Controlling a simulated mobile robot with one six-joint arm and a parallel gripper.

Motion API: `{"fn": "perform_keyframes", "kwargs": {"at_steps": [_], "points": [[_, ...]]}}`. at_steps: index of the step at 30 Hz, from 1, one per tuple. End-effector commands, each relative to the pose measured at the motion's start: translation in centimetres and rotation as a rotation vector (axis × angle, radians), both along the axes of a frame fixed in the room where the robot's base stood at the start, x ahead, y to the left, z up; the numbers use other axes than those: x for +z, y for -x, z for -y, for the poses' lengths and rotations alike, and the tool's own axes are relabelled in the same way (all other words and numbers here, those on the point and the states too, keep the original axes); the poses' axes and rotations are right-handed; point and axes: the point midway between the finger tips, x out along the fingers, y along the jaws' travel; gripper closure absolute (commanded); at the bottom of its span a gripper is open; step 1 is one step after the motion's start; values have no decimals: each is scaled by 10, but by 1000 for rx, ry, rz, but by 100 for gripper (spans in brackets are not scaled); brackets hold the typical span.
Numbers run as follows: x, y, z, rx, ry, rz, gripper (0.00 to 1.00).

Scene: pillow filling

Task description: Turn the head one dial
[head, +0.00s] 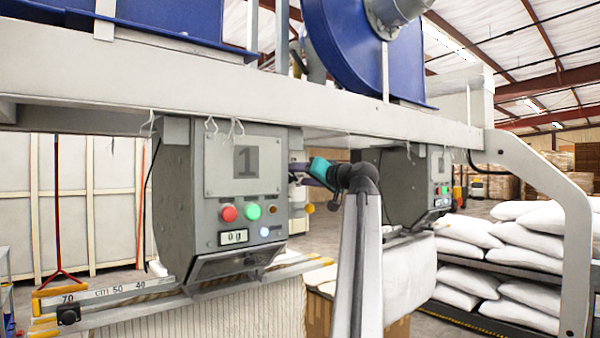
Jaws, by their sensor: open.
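Filling head one (222,195) is a grey box marked with a large "1", hanging under the white beam. Its front has a red button (229,213), a green button (252,212), a small brown-orange knob (273,209), a lit pale lamp (264,232) and a small display (234,237). A yellow round knob (308,208) shows just off its right side; I cannot tell which knob is the dial. My gripper (297,172) is open beside the box's upper right edge, beyond my teal wrist. Its fingers are small and partly unclear; contact cannot be told.
A second grey head (408,188) hangs further right. The white beam (240,85) runs above both heads. A ruler rail (105,292) and ribbed cream fabric (200,318) lie below head one. White sacks (525,245) fill racks at right.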

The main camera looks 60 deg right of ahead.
Motion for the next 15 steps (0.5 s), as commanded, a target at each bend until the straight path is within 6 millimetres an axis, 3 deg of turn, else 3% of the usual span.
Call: {"fn": "perform_keyframes", "kwargs": {"at_steps": [13, 15], "points": [[0, -8, 3, -1, 0, 0, 41], [0, -8, 3, -1, 0, 0, 49]]}}
